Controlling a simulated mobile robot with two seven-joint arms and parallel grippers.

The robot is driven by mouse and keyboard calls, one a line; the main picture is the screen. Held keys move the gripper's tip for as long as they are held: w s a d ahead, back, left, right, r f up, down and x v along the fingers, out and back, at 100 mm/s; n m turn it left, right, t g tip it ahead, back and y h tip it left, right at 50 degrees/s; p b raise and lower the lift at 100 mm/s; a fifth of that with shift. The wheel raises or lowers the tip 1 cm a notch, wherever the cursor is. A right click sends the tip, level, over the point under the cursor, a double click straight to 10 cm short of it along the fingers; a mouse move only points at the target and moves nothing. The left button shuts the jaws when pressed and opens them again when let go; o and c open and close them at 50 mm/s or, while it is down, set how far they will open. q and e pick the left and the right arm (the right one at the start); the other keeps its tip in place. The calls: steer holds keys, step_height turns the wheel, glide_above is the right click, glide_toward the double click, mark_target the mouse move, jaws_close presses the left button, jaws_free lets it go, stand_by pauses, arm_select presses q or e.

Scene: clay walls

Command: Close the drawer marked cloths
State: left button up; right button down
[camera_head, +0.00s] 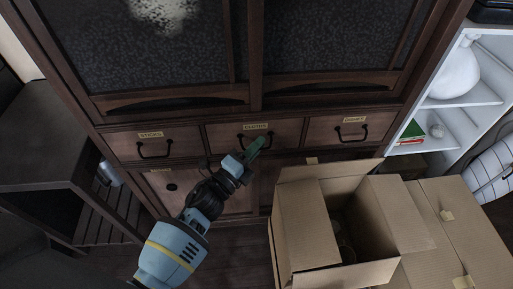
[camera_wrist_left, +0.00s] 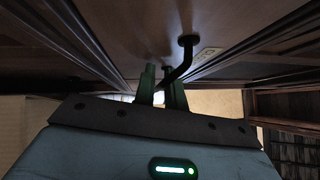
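The drawer marked cloths (camera_head: 285,134) is the middle one of a row of three in the dark wooden cabinet. Its small label sits above a dark bar handle (camera_head: 243,141). Its front looks about level with its neighbours; I cannot tell if a small gap is left. My left gripper (camera_head: 256,146) reaches up to this handle from below. In the left wrist view its two green fingers (camera_wrist_left: 162,88) are close together, with the dark handle (camera_wrist_left: 180,65) running in between them. They look shut on it. My right gripper is not in view.
The sticks drawer (camera_head: 180,141) is to the left and another labelled drawer (camera_head: 376,130) to the right. An open cardboard box (camera_head: 306,225) stands close in front of the cabinet at the right. A dark slatted bench (camera_head: 45,135) is at the left, white shelves (camera_head: 470,102) at the right.

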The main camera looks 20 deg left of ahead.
arm_select(q)
steer(key=shift+w, duration=0.1)
steer(key=shift+s+a+f, duration=0.15)
steer(key=shift+s+a, duration=0.05)
steer(key=shift+s, duration=0.2)
steer(key=r+v, duration=0.1)
steer(key=v, duration=0.6)
steer(key=shift+f+p, duration=0.4)
steer(key=shift+f, duration=0.05)
